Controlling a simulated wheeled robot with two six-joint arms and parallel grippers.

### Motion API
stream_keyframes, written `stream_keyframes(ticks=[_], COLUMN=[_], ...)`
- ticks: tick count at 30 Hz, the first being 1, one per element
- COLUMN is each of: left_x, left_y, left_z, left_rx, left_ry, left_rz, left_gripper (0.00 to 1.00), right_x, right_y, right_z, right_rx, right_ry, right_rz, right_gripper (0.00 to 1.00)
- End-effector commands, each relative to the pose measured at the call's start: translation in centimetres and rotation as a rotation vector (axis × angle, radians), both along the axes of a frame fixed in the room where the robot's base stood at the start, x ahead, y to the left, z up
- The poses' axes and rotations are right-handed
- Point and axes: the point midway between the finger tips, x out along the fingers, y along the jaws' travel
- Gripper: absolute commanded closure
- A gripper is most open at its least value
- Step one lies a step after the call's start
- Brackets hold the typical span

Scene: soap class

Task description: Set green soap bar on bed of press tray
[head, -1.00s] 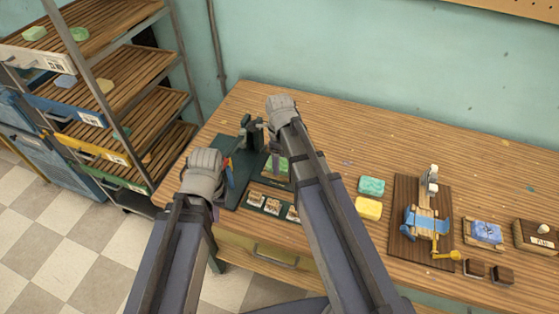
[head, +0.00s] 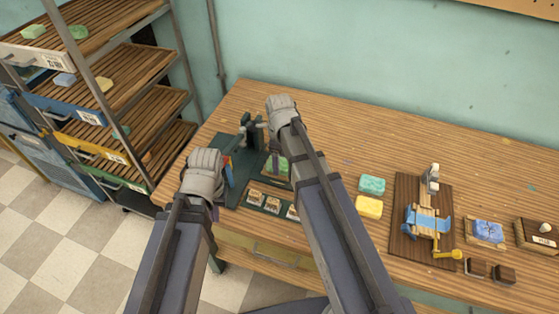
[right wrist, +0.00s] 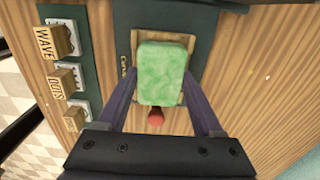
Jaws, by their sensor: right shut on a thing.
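The green soap bar (right wrist: 162,72) is between the fingers of my right gripper (right wrist: 165,100) in the right wrist view. The gripper is shut on it. The bar is over a wooden-edged tray bed (right wrist: 137,42) on a dark green board; whether it touches the bed I cannot tell. A red knob (right wrist: 156,117) shows just below the bar. In the head view the bar (head: 283,164) is partly hidden by my right arm, at the dark press (head: 250,130). My left gripper (head: 215,212) is at the board's left edge, its jaws mostly hidden.
Wooden stamps marked WAVE (right wrist: 58,40) and DOTS (right wrist: 66,84) sit beside the tray. A teal soap (head: 372,184) and a yellow soap (head: 369,207) lie to the right, near a brown board with a blue device (head: 427,222). A shelf rack (head: 120,90) stands left.

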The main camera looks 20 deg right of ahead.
Motion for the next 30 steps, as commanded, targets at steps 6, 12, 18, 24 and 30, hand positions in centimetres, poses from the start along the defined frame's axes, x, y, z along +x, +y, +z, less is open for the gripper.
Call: stream_keyframes(ticks=[6,12,18,24,30], left_x=[0.00,0.00,0.00,0.00,0.00], left_y=[0.00,0.00,0.00,0.00,0.00], left_z=[-0.31,-0.43,-0.40,-0.40,-0.41], left_rx=[0.000,0.000,0.000,0.000,0.000], left_ry=[0.000,0.000,0.000,0.000,0.000], left_rz=[0.000,0.000,0.000,0.000,0.000], left_gripper=[1.00,1.00,1.00,1.00,1.00], right_x=[0.00,0.00,0.00,0.00,0.00], right_y=[0.00,0.00,0.00,0.00,0.00], right_z=[-0.31,-0.43,-0.41,-0.41,-0.41], right_rx=[0.000,0.000,0.000,0.000,0.000], right_ry=[0.000,0.000,0.000,0.000,0.000], right_rz=[0.000,0.000,0.000,0.000,0.000], right_gripper=[0.92,0.92,0.92,0.11,0.00])
